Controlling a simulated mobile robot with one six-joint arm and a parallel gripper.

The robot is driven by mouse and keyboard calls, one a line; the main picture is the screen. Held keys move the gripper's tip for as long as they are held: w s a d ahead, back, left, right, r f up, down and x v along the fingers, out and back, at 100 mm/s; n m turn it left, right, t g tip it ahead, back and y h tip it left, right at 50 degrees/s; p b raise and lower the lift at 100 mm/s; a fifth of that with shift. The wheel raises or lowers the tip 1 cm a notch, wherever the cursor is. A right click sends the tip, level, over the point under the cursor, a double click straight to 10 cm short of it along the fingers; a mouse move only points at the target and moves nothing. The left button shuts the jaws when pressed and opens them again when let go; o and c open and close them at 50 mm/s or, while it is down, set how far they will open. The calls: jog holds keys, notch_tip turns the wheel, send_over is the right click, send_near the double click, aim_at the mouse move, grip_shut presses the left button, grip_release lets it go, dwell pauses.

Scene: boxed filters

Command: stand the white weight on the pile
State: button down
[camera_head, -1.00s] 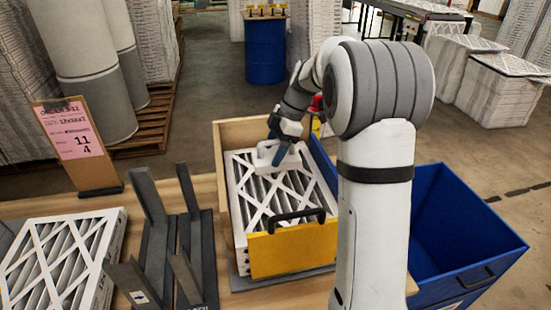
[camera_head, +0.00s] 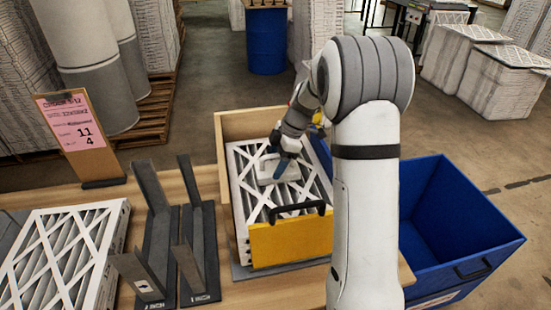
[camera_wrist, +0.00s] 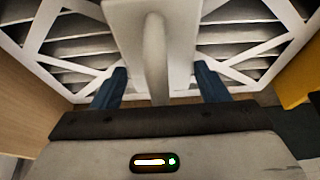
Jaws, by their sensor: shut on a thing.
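The white weight (camera_head: 272,172) is a flat block with a raised handle. My gripper (camera_head: 284,165) is shut on it, with blue fingers on either side. In the wrist view the weight (camera_wrist: 135,15) and its handle reach away between the fingertips of my gripper (camera_wrist: 160,85). The pile of white-framed pleated filters (camera_head: 245,180) sits in the wooden box with a yellow front. The weight is over the middle of the top filter, very low or touching; I cannot tell which. The gripper and weight hide part of that filter.
The box's yellow front (camera_head: 290,242) has a black handle. Dark upright brackets (camera_head: 155,235) and another filter (camera_head: 60,260) stand to the left on the bench. A pink order card (camera_head: 75,130) is behind them. An open blue bin (camera_head: 455,215) is at right.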

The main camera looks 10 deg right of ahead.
jog(key=shift+c, duration=1.1)
grip_release()
jog(key=b+v, duration=0.1)
jog(key=v, duration=0.9)
jog(key=shift+d+r, duration=0.2)
jog(key=shift+r, duration=0.05)
jog(key=shift+s+d+r, duration=0.1)
jog(key=shift+d+r, duration=0.1)
jog(key=shift+r, duration=0.4)
jog(key=s+a+m+h, duration=0.1)
jog(key=s+m, duration=0.3)
jog(key=s, duration=0.2)
jog(key=s+a+r+m+t+h, duration=0.1)
jog(key=s+m, duration=0.3)
jog(key=s, duration=0.3)
jog(key=s+a+m+h, duration=0.1)
jog(key=s+m, duration=0.3)
jog(key=s, duration=0.3)
jog(key=shift+a+r+t, duration=0.3)
jog(key=shift+a+t, duration=0.1)
jog(key=s+f+m+t+h, duration=0.1)
jog(key=s+f+m, duration=0.2)
jog(key=s+m, duration=0.3)
jog(key=s, duration=0.2)
jog(key=shift+s+f, duration=0.3)
